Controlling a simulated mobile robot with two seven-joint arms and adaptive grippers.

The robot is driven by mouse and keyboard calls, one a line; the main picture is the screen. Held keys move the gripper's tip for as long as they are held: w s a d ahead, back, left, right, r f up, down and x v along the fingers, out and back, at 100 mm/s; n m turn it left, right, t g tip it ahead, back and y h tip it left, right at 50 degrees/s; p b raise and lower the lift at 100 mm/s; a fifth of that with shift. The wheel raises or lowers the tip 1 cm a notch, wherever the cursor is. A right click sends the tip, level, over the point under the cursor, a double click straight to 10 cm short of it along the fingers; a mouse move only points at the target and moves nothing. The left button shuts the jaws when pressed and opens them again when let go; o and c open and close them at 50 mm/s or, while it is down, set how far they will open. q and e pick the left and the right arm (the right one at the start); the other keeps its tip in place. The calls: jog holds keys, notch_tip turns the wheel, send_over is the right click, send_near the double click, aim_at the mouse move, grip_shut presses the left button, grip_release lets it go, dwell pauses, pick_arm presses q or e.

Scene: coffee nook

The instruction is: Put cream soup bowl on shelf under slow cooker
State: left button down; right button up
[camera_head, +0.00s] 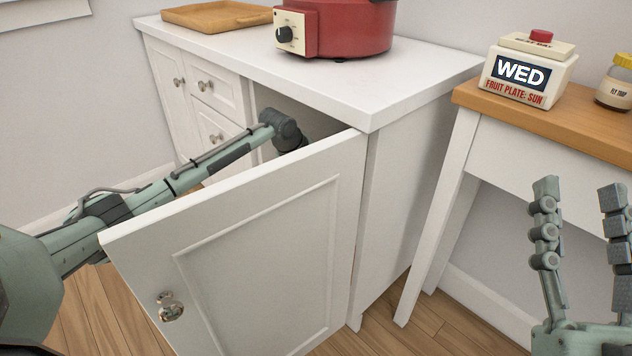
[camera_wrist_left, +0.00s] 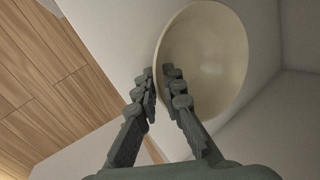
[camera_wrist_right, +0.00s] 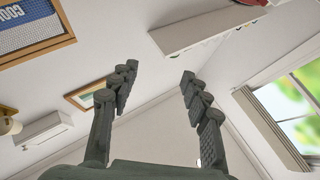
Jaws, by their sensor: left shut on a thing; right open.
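The cream soup bowl (camera_wrist_left: 215,50) shows in the left wrist view, tilted in that picture, with its rim between the fingers of my left gripper (camera_wrist_left: 160,75). That gripper is shut on it. In the head view my left arm reaches over the open door into the cabinet (camera_head: 408,200), and the bowl and left fingertips are hidden there. The red slow cooker (camera_head: 355,28) stands on the cabinet top. My right gripper (camera_head: 582,190) is open and empty at the right, in front of the side table; it also shows in the right wrist view (camera_wrist_right: 158,75).
The cabinet door (camera_head: 260,250) stands open towards me, below my left arm. A wooden tray (camera_head: 215,17) lies on the cabinet top. The side table (camera_head: 590,125) holds a WED box (camera_head: 527,72) and a jar (camera_head: 615,88). Drawers (camera_head: 213,90) are left of the opening.

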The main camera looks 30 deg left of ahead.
pick_arm(q)
jog(key=c, duration=1.6)
grip_release()
jog(key=shift+c, duration=0.2)
jog(key=shift+r, duration=0.1)
jog(key=p+v, duration=0.1)
jog(key=v, duration=0.6)
jog(key=shift+p, duration=0.35)
pick_arm(e)
jog(key=shift+w+a+f+g+h, duration=0.1)
jog(key=shift+w+a+f+g, duration=0.1)
jog(key=shift+f+g, duration=0.35)
jog(key=shift+w+a+f+g+h, duration=0.15)
jog(key=shift+w+f+g, duration=0.1)
jog(key=shift+f+g, duration=0.3)
jog(key=shift+w+a+f+g+h, duration=0.1)
jog(key=shift+w+a+f+g, duration=0.1)
jog(key=shift+f+g, duration=0.35)
pick_arm(q)
jog(key=shift+s+r, duration=0.1)
jog(key=shift+r, duration=0.05)
pick_arm(e)
jog(key=shift+f, duration=0.15)
